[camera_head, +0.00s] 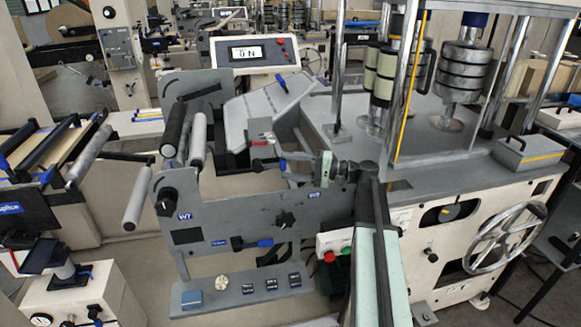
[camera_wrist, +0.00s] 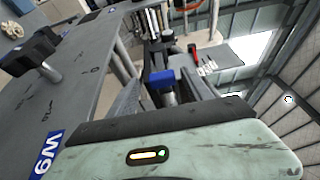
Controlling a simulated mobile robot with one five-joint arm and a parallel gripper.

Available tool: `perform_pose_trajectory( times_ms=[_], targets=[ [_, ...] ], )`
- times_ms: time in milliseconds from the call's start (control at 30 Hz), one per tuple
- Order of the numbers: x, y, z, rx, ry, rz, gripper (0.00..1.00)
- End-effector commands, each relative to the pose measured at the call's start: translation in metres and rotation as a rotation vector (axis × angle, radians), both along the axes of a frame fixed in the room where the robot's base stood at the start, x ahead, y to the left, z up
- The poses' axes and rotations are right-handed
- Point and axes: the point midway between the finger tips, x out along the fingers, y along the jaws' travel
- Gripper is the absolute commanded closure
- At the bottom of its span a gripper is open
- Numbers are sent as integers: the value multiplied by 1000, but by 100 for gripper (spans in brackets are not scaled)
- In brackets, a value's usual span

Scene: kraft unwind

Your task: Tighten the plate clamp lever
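My gripper (camera_head: 293,168) reaches left from the end of my arm, over the top edge of the grey machine panel. In the wrist view its two dark fingers (camera_wrist: 163,98) stand apart, with a blue-capped lever (camera_wrist: 161,76) seen between them. The blue end also shows by the fingertips in the head view (camera_head: 283,164). I cannot tell whether the fingers touch it. A small red-handled clamp (camera_head: 262,143) sits on a grey block just beyond; it also shows in the wrist view (camera_wrist: 193,54). No label shows which one is the plate clamp lever.
Rollers (camera_head: 197,140) stand left of the gripper. A tilted grey plate (camera_head: 262,107) with another blue handle (camera_head: 282,83) lies behind. Steel posts and a handwheel (camera_head: 506,237) are to the right.

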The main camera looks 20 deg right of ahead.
Motion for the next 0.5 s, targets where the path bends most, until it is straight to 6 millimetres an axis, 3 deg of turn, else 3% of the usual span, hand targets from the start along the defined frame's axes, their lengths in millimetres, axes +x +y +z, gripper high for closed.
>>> perform_pose_trajectory(
  times_ms=[267, 500],
  targets=[
    [-2, -3, 1, 2, -2, -1, 42],
    [-24, -42, 0, 1, -2, -3, 42]
  ],
)
